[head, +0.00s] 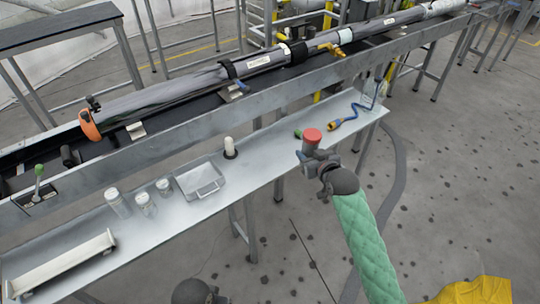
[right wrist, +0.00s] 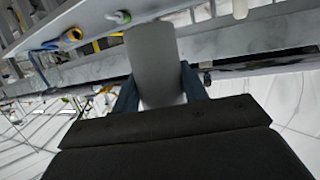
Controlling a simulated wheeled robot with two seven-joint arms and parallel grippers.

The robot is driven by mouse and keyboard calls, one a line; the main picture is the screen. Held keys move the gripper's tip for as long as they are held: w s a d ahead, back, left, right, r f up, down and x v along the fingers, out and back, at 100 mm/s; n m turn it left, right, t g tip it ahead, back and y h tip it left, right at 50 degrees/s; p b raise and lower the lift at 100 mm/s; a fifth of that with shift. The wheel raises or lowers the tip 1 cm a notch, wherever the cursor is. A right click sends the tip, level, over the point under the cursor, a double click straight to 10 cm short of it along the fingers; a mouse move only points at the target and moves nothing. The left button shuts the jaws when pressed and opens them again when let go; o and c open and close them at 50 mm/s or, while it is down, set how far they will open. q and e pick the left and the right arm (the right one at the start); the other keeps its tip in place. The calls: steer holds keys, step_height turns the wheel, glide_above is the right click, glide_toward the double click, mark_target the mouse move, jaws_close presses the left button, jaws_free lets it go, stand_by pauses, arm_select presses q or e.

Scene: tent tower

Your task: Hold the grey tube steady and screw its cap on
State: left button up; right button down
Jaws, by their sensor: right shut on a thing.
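The grey tube shows in the right wrist view (right wrist: 155,70), between the two dark fingers of my right gripper (right wrist: 160,95), which is shut on it. In the head view my right gripper (head: 312,158) is at the front edge of the bench, with a round red cap-like top (head: 312,135) just above it. Whether this red piece is seated on the tube or only in line with it, I cannot tell. My left gripper cannot be made out; only a dark rounded part of mine shows at the bottom edge.
The metal bench (head: 262,170) carries a grey tray (head: 201,180), a white cylinder on a dark base (head: 229,147), several clear jars and a long white holder (head: 62,266). A blue hose (head: 358,113) and a green-ended item (head: 298,133) lie near the red top. A long pipe assembly runs behind.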

arm_select(q)
steer(key=shift+w+a+f+p, duration=0.15)
steer(key=shift+f+p, duration=0.25)
steer(key=shift+f, duration=0.55)
steer(key=shift+w+a+f+p, duration=0.1)
steer(key=shift+a+f+p, duration=0.2)
steer(key=shift+f, duration=0.6)
arm_select(e)
steer(key=w+a+r+n+g+y, duration=0.1)
steer(key=w+r+n+g+y, duration=0.1)
steer(key=w, duration=0.8)
steer(key=shift+n+y, duration=0.5)
steer(key=shift+n, duration=0.1)
arm_select(q)
steer(key=shift+d, duration=0.1)
arm_select(e)
steer(key=shift+a+r, duration=0.1)
